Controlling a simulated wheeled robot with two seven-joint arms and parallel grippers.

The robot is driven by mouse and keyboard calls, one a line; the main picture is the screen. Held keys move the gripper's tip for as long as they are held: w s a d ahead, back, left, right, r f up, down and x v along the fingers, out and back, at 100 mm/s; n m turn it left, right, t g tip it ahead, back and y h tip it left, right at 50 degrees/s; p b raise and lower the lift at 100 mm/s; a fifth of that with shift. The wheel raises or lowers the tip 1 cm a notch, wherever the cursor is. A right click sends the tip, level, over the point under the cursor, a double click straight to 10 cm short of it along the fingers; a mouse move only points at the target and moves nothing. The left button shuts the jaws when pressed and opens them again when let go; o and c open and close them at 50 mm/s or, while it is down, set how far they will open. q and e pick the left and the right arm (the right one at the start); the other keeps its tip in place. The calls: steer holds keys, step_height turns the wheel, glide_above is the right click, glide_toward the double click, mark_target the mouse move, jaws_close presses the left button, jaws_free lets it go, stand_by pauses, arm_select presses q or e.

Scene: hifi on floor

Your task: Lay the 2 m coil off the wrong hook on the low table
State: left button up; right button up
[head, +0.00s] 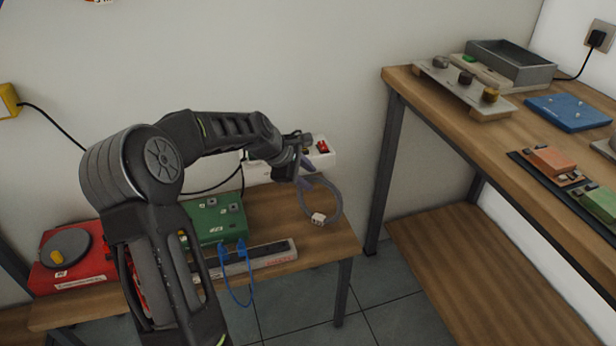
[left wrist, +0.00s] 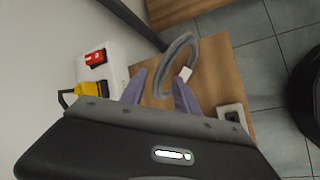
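A grey ring-shaped coil (head: 339,197) with a white label hangs or lies near the right end of the low table (head: 331,246); it also shows in the left wrist view (left wrist: 193,47). The coil overlaps the table's right edge in the head view. My left gripper (head: 305,178) is at the coil's upper left side. In the left wrist view, its two purplish fingers (left wrist: 160,88) stand apart, with the near end of the coil between them. I cannot tell whether the coil touches the fingers or the tabletop. No hook is clearly visible. My right gripper is not in view.
A red box (head: 70,262), a green box (head: 222,219) and a power strip (head: 262,254) with blue cables occupy the low table. A white unit with a red switch (head: 322,147) is behind my gripper. A taller workbench (head: 430,105) stands at right.

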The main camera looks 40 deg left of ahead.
arm_select(q)
steer(key=p+v, duration=0.2)
steer(key=v, duration=0.9)
steer(key=shift+r, duration=0.15)
steer(key=s+d+f+m+g+h, duration=0.25)
steer(key=d+f+m, duration=0.65)
steer(key=d+f, duration=1.45)
steer(key=s+d+f+m+g, duration=0.2)
steer(key=s+d+f+m, duration=0.4)
steer(key=s, duration=0.4)
steer(key=s+d+f+m+g, duration=0.1)
steer(key=s+d+f+m, duration=0.5)
steer(key=s+d+f, duration=0.2)
steer(key=s+d, duration=0.2)
steer(key=d, duration=0.1)
steer(key=shift+s+g, duration=0.15)
steer(key=shift+g, duration=0.2)
